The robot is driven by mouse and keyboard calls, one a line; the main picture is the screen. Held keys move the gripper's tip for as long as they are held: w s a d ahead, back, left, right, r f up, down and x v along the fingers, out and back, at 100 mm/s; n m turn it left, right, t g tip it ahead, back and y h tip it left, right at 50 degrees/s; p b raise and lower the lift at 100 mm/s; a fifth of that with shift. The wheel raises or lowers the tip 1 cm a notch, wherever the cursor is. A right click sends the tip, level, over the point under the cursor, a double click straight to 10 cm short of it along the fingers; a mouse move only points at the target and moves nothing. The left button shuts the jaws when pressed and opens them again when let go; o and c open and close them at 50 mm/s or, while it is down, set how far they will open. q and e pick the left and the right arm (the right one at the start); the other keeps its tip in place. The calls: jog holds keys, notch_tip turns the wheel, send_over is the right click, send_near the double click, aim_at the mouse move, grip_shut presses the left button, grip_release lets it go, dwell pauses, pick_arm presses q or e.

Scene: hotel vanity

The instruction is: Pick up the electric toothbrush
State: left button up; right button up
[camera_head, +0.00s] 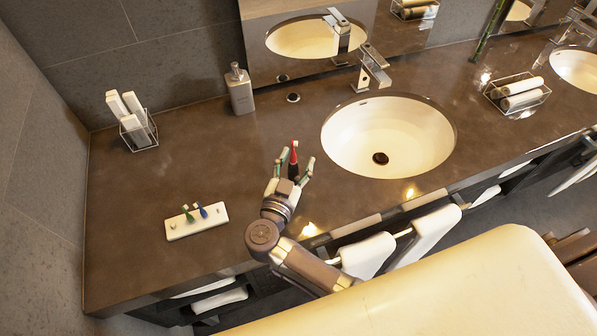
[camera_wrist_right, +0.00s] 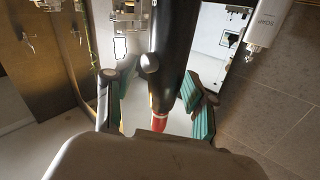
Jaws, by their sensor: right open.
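The electric toothbrush has a red upper part (camera_head: 294,156) and a dark handle below it, and stands roughly upright on the brown counter. My right gripper (camera_head: 297,160) is open, with its fingers on either side of the toothbrush. In the right wrist view the black handle (camera_wrist_right: 174,45) and its red part (camera_wrist_right: 158,121) show between the teal pads of my right gripper (camera_wrist_right: 158,112). Gaps show between the pads and the handle. The lower end of the handle is hidden by the gripper in the head view. My left gripper is not in view.
A white holder (camera_head: 181,230) with a green and a blue brush head lies at the front left. Towels (camera_head: 367,256) hang below the counter edge.

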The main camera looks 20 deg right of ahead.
jog(key=shift+s+a+r, duration=0.25)
jog(key=shift+s+a, duration=0.05)
jog(key=shift+s, duration=0.05)
jog(key=shift+c, duration=0.6)
jog(key=shift+s+a+r, duration=0.15)
jog(key=shift+s+a, duration=0.15)
jog(key=shift+s, duration=0.05)
jog(key=c, duration=0.8)
jog(key=shift+w+d, duration=0.15)
grip_shut()
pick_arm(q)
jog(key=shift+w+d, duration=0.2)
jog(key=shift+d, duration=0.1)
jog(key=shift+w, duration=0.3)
